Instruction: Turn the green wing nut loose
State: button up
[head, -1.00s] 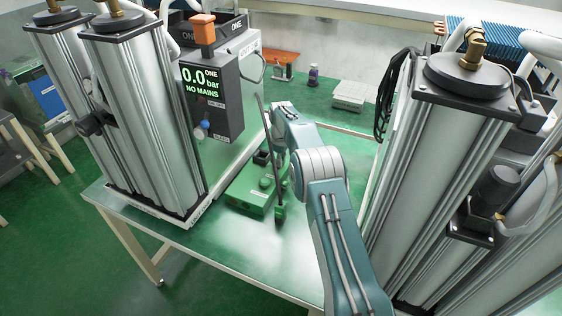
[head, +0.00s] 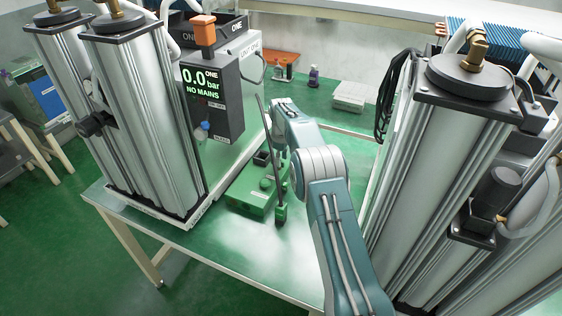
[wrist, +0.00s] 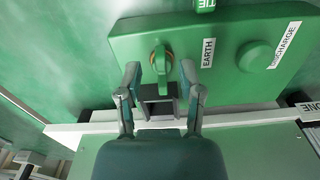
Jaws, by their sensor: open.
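The green wing nut (wrist: 161,60) stands on top of a green box (wrist: 135,45), with a coppery ring showing around it, beside the EARTH label (wrist: 208,52). My gripper (wrist: 160,75) is open, with one finger to either side of the wing nut and a visible gap on both sides. The fingertips look about level with its near end; I cannot tell their height over the box. In the head view, the green box (head: 246,204) lies on the bench beside my arm, and the wing nut and fingers cannot be made out.
A round green knob (wrist: 256,55) sits beside the DISCHARGE label (wrist: 287,45). A dark rod (head: 270,135) rises near the box by a green block (head: 281,214). Metal columns (head: 135,120) stand left and more (head: 430,170) right. A display (head: 208,95) reads 0.0 bar, NO MAINS.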

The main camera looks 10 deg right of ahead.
notch_tip(320, 180, up, 10)
jog(key=shift+r, duration=0.25)
jog(key=shift+w, duration=0.1)
jog(key=s+r+m+t, duration=0.3)
jog(key=s+r+m, duration=0.2)
jog(key=s+r, duration=1.5)
jog(key=s+f+m+t, duration=0.1)
jog(key=s+f+m, duration=0.1)
jog(key=s, duration=1.1)
jog(key=s+a+f+m+t, duration=0.1)
jog(key=s+f+m, duration=0.2)
jog(key=s, duration=1.1)
jog(key=shift+f+t, duration=0.15)
jog(key=shift+t, duration=0.15)
jog(key=shift+a, duration=0.1)
